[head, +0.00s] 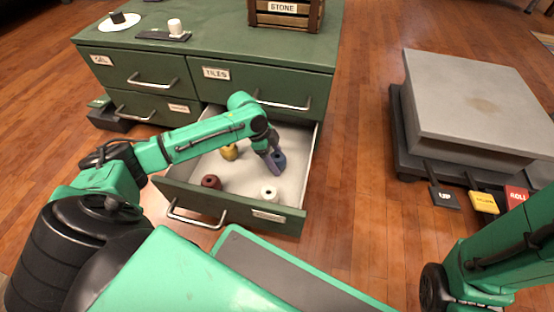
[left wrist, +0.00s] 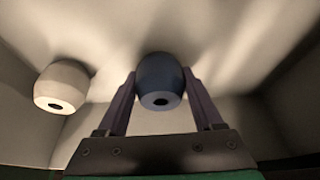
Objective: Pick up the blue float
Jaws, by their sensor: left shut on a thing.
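The blue float (head: 279,158) is in the open drawer (head: 295,190) of the green cabinet. In the left wrist view the blue float (left wrist: 159,80) is a dark blue rounded piece with a hole in its end. My left gripper (head: 273,164) reaches down into the drawer and is shut on the blue float; its two fingers (left wrist: 160,98) press on either side of it. I cannot tell whether the float touches the drawer floor. My right arm shows at the lower right, but its gripper is out of view.
In the drawer are a white float (head: 270,194), a dark red float (head: 211,182) and a yellow float (head: 230,152). The drawer walls stand close around my gripper. A grey block (head: 480,95) on a dark base stands right, with pedals (head: 484,202). Wood floor between is clear.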

